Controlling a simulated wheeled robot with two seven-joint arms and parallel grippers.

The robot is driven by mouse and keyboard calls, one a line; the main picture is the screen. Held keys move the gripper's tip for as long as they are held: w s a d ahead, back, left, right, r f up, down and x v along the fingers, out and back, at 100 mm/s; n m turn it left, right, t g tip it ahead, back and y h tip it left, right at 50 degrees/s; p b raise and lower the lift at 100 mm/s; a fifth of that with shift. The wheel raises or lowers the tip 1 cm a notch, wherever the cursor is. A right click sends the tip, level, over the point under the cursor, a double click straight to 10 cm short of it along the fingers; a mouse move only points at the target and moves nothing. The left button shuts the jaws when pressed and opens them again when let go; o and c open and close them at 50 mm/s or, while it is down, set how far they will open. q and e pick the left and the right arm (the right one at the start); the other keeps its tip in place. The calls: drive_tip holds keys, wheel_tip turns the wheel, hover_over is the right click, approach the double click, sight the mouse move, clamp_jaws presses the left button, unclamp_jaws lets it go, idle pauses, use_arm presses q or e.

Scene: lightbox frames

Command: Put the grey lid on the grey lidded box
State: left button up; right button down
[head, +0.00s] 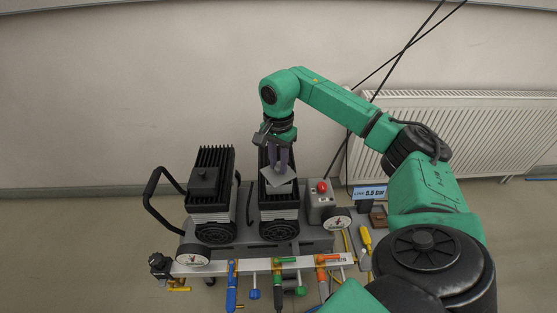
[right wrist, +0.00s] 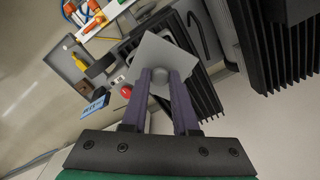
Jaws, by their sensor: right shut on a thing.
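The grey lid (right wrist: 152,48) is a flat square plate with a round knob. My right gripper (right wrist: 160,76) is shut on the knob. In the head view the lid (head: 281,188) hangs tilted below the right gripper (head: 279,168), over the ribbed black motor in the middle. A grey, tray-like shape with a yellow-handled tool shows at the right, partly behind my arm; in the right wrist view this grey shape (right wrist: 66,66) is clearer. I cannot tell for certain whether it is the grey lidded box. My left gripper is not in view.
Two ribbed black motors (head: 208,178) stand on a grey base, with a black hose loop at the left. A control box with a red button (head: 322,187), a blue display (head: 369,192) and a small brown box (head: 378,216) stand at the right. Coloured tools hang in front.

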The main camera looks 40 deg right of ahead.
idle(0.7)
drive_tip(key=shift+f+p, duration=0.15)
drive_tip(key=shift+p, duration=0.25)
idle(0.5)
idle(0.4)
drive_tip(key=shift+c, duration=0.6)
unclamp_jaws()
wheel_tip(320, 180, up, 7)
drive_tip(key=p, duration=0.7)
